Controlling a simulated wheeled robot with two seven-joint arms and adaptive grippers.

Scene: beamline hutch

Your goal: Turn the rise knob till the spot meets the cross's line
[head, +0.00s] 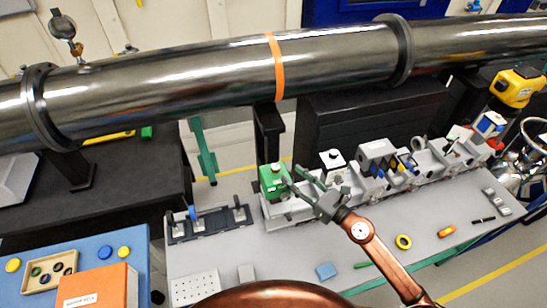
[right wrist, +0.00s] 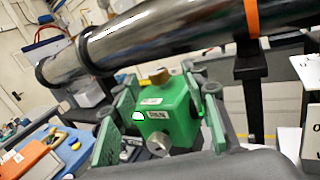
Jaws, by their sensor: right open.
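A green block-shaped unit (head: 273,181) stands at the left end of the grey bench rail. My right gripper (head: 302,181) is open beside the unit's right side in the head view. In the right wrist view its green-padded fingers stand apart on either side of the unit, with nothing clearly gripped. The spot and the cross cannot be made out. My left gripper is not in view.
Several grey optics mounts (head: 375,158) line the rail to the right. A large steel pipe (head: 180,80) with an orange band runs behind. An orange box (head: 98,288) stands on a blue mat at lower left.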

